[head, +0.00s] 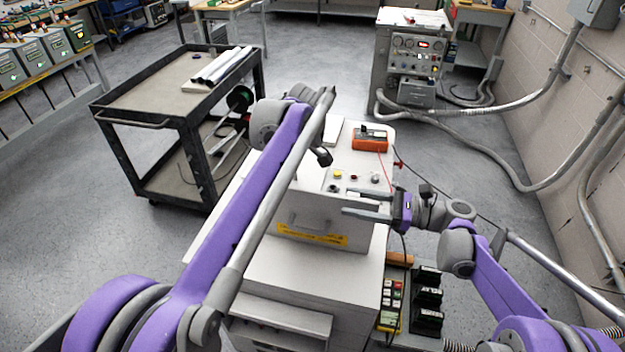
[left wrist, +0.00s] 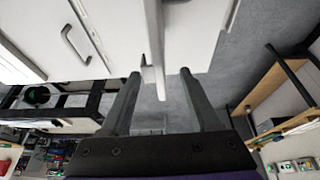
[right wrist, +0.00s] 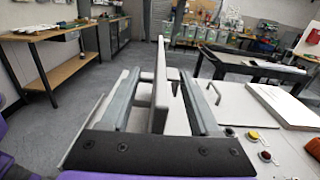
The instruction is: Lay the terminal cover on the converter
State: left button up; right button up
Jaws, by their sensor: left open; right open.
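The terminal cover appears to be the grey upright plate with a handle and yellow label (head: 312,236), at the front of the white converter (head: 375,157). My right gripper (head: 344,199) is open at the plate's right side. In the right wrist view, the plate (right wrist: 160,75) shows edge-on between its fingers, with gaps on both sides. My left gripper (left wrist: 163,74) is open; a thin plate edge (left wrist: 154,45), likely the same cover, stands between its fingers. In the head view my left arm hides the left gripper and the plate's left part.
An orange meter (head: 370,139) sits on the converter, behind several buttons (head: 352,178). A black cart (head: 163,113) stands to the left. A grey machine (head: 410,55) with hoses is at the back. Black modules (head: 427,287) lie at front right. Open floor lies between.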

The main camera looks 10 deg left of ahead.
pick_arm(q)
jog(key=shift+r, duration=0.1)
jog(key=v, duration=1.1)
jog(key=shift+d+r, duration=0.15)
jog(key=shift+r, duration=0.25)
pick_arm(e)
jog(key=d, duration=1.2)
jog(key=shift+s, duration=0.1)
